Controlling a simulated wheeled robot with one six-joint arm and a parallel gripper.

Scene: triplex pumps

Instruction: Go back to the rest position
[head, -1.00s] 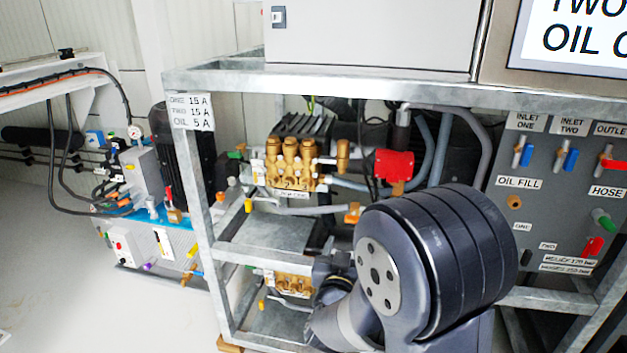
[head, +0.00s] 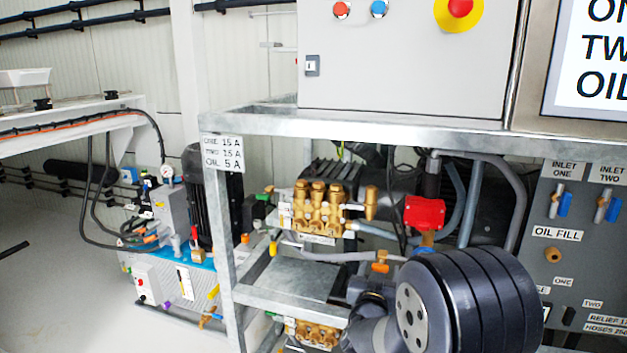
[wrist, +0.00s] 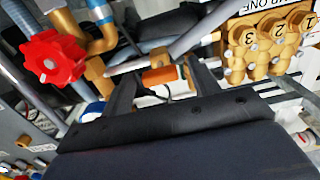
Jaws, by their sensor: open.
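My gripper (wrist: 163,88) shows in the wrist view with its two dark fingers spread apart. An orange valve handle (wrist: 160,77) appears in the gap between the fingers; I cannot tell how far beyond them it lies. The same orange handle seems to show in the head view (head: 380,268), just above my arm's dark joint. In the head view my gripper is hidden behind my own arm. A brass pump head (wrist: 265,45) is right of the fingers in the wrist view, and a red knob (wrist: 52,60) is to the left.
A galvanised frame (head: 400,124) encloses the brass pump (head: 320,208), hoses and a red part (head: 424,212). A grey valve panel (head: 575,235) stands at the right. A grey control box (head: 400,60) sits on top. Pale floor (head: 50,235) is open at the left.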

